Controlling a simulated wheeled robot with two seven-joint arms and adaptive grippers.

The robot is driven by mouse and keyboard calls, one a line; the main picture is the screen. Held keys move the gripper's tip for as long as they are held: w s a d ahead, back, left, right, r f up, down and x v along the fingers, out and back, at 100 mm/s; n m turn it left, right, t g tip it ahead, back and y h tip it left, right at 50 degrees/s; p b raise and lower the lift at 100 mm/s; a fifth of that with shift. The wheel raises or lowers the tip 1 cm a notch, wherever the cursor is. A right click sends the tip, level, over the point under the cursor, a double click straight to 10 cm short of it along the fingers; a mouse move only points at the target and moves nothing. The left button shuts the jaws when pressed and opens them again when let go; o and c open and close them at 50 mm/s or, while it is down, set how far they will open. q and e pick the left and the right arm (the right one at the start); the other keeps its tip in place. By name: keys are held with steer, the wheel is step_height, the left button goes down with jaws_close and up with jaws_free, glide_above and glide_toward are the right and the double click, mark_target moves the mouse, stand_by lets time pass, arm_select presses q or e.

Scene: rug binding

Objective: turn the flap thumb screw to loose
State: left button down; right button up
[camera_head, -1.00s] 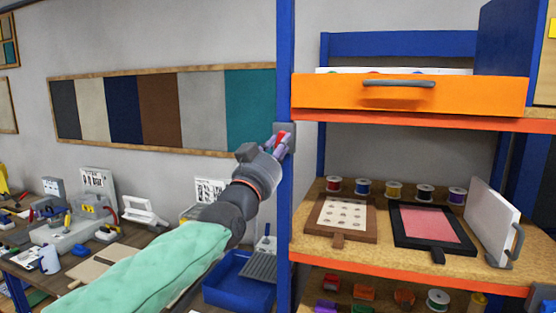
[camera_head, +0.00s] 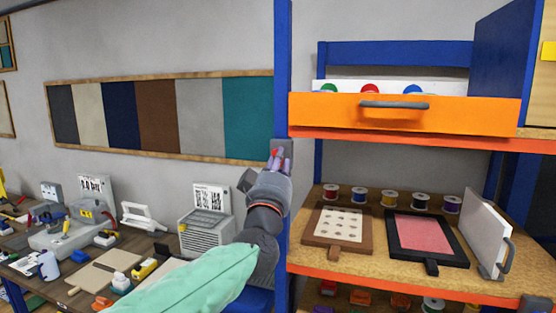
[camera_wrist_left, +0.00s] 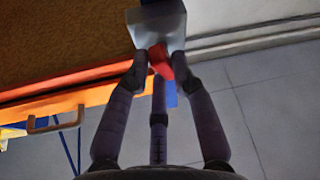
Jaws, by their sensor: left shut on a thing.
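The red thumb screw (camera_wrist_left: 160,62) sits on a grey block (camera_wrist_left: 157,22) in the left wrist view. In the head view, the screw (camera_head: 274,153) shows as a small red spot by the blue shelf post (camera_head: 282,60), at the grey block (camera_head: 283,146). My left gripper (camera_wrist_left: 160,68) is shut on the red screw, its purple-grey fingers on both sides. In the head view, my left gripper (camera_head: 279,158) partly hides the screw and block. How far the screw is turned cannot be told. My right gripper is not in view.
An orange front panel (camera_head: 320,108) with a grey handle (camera_head: 395,105) spans the upper shelf, right of the post. Below are spools, a brown frame (camera_head: 312,238), a black frame with a pink centre (camera_head: 425,236) and a white panel (camera_head: 487,225). A cluttered bench stands at left.

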arm_select(q)
steer(key=shift+f, duration=0.15)
stand_by(0.3)
steer(key=c, duration=1)
jaws_free()
steer(key=shift+c, duration=0.2)
steer(key=v, duration=1.2)
steer(key=shift+w, duration=0.1)
